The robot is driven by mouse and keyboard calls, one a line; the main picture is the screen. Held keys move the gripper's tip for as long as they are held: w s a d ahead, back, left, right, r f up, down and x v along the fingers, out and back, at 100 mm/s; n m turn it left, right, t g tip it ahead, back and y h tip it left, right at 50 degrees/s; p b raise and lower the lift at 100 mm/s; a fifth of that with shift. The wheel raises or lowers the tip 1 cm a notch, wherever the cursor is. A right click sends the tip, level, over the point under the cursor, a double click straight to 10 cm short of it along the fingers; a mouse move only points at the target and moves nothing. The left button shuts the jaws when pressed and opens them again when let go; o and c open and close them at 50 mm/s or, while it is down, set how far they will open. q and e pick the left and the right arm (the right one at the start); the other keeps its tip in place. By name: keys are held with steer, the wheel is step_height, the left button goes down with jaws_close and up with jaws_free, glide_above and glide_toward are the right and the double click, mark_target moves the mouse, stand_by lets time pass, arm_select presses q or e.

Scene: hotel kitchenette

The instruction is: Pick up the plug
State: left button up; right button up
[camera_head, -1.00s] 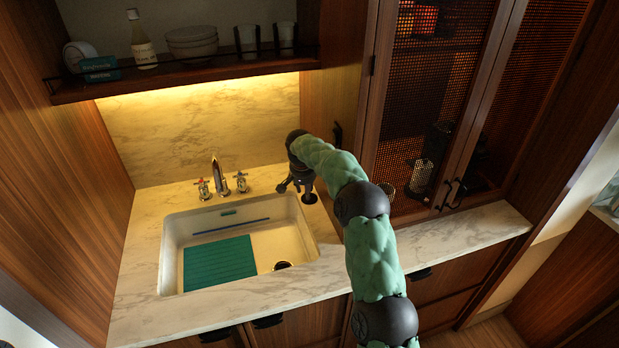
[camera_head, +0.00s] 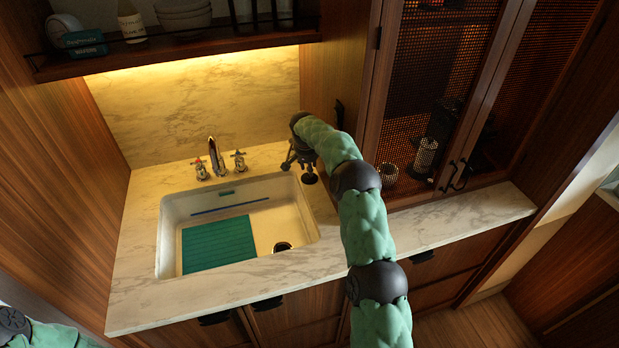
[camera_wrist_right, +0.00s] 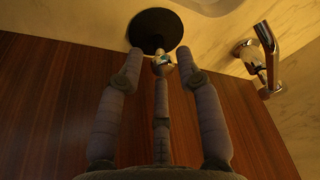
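The plug is a dark round disc, seen in the right wrist view (camera_wrist_right: 156,32), lying on the marble counter. A small pale knob-like part (camera_wrist_right: 162,64) shows beside it, close to the middle fingertip. In the head view the plug (camera_head: 309,179) shows small and dark beside the sink's right back corner. My right gripper (camera_head: 298,170) is over that corner of the counter. In the wrist view its fingers (camera_wrist_right: 158,62) are spread, with the disc just beyond their tips; I cannot tell whether they touch it. My left arm shows at the lower left, its gripper out of frame.
The white sink (camera_head: 170,215) holds a teal ribbed mat (camera_head: 218,244) and a blue stick (camera_head: 230,207). The faucet (camera_head: 213,155) stands behind it. A mesh-door cabinet (camera_head: 425,90) is right of my right arm. The right counter stretch (camera_head: 460,220) is clear.

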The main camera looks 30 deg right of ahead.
steer(key=x, duration=0.3)
steer(key=shift+w+f, duration=0.1)
jaws_close()
